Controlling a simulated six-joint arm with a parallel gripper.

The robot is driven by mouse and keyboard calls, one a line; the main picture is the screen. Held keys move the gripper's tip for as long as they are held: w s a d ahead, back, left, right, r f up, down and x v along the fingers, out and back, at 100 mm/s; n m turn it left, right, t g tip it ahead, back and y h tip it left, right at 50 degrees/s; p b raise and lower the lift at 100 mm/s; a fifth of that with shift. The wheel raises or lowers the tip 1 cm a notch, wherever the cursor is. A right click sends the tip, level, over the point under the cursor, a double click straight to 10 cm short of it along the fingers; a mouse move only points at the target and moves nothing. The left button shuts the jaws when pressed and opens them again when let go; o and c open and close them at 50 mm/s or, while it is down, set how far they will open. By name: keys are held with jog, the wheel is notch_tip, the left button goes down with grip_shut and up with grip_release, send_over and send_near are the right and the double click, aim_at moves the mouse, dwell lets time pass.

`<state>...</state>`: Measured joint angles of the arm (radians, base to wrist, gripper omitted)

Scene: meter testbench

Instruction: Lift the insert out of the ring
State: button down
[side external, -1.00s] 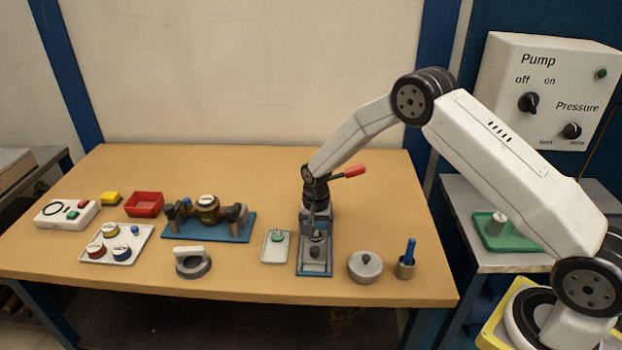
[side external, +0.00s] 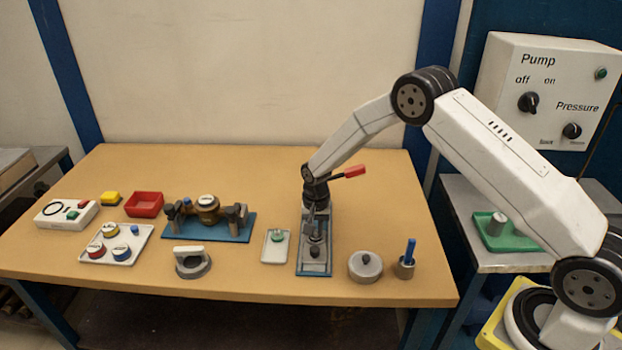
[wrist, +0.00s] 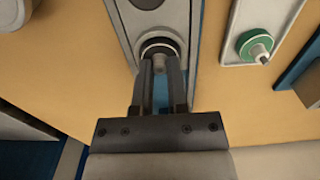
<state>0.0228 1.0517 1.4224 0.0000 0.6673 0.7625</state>
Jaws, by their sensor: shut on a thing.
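The ring (wrist: 158,43) sits in the grey and blue fixture in the wrist view, with a dark opening. The insert (wrist: 153,57) is a small grey piece at the ring, and my fingers hide much of it. My gripper (wrist: 160,66) is shut on the insert from the near side. In the side view my gripper (side external: 316,226) points down over the fixture (side external: 314,272). The insert is too small and hidden there to tell whether it is clear of the ring.
A red lever handle (side external: 352,171) sticks out beside my wrist. A small tray with a green ring (side external: 277,237) lies to the left. A lidded grey pot (side external: 365,266) and a cup with a blue tool (side external: 409,250) stand to the right. Bare table lies behind the fixture.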

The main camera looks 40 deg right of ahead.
jog(key=shift+r, duration=1.75)
jog(key=shift+r, duration=2.15)
